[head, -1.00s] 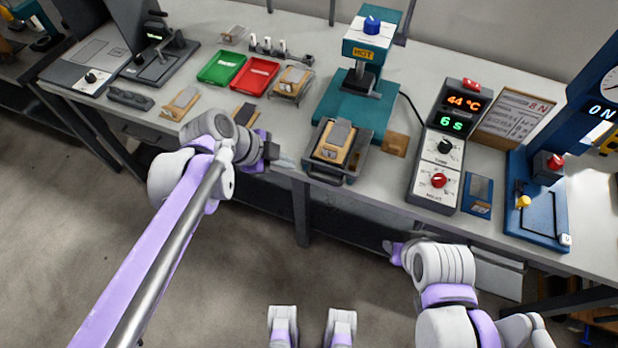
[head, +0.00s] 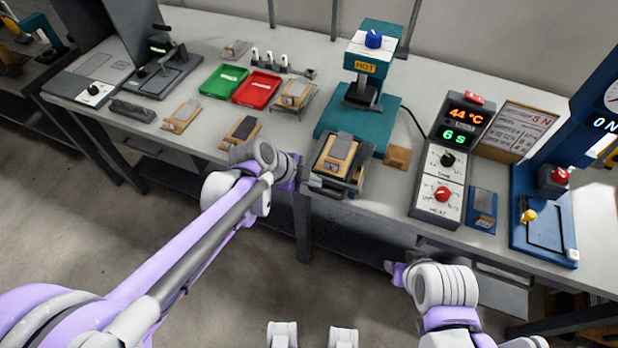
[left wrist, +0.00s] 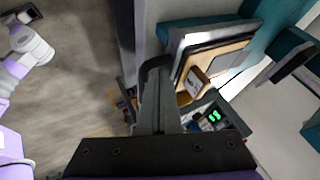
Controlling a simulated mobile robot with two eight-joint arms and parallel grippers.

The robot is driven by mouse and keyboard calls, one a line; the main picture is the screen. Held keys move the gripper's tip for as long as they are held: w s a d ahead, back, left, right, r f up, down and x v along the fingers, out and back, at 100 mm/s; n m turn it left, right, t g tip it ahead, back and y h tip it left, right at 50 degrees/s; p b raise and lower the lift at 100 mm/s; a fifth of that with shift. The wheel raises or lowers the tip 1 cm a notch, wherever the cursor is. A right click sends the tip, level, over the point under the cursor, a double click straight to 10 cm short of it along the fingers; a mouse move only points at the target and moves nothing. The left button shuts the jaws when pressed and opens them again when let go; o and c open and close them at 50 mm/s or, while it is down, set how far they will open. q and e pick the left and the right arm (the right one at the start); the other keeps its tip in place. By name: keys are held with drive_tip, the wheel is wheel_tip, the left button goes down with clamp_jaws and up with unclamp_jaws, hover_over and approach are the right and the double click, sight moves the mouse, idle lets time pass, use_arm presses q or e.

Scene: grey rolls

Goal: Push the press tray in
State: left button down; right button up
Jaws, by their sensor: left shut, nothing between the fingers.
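The press tray (head: 353,186) is a dark tray in front of the teal press (head: 372,122), sticking out toward the bench's front edge. It carries a wooden block with a dark grey pad (head: 338,148). In the left wrist view the tray (left wrist: 187,48) is just right of my fingers. My left gripper (head: 308,184) is shut and empty at the tray's front left, close to its handle. In the left wrist view its fingers (left wrist: 156,85) overlap the tray's near edge, and I cannot tell whether they touch. My right gripper (head: 395,270) is low in front of the bench, its fingers unclear.
Left of the tray are wooden blocks (head: 241,132), a green tray (head: 222,80) and a red tray (head: 257,89). Right of it are a wooden piece (head: 398,157) and a control box (head: 438,195) reading 44 °C and 6 s. Open floor lies before the bench.

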sight(341, 136)
idle(0.3)
use_arm(q)
drive_tip(key=w+d, duration=0.1)
drive_tip(key=w, duration=0.4)
drive_tip(key=w+d, duration=0.2)
drive_tip(key=w, duration=0.3)
drive_tip(key=w+d, duration=0.2)
drive_tip(key=w, duration=0.3)
drive_tip(key=shift+p, duration=0.35)
drive_tip(key=shift+w+d+r, duration=0.1)
drive_tip(key=shift+w, duration=0.55)
drive_tip(key=shift+r, duration=0.2)
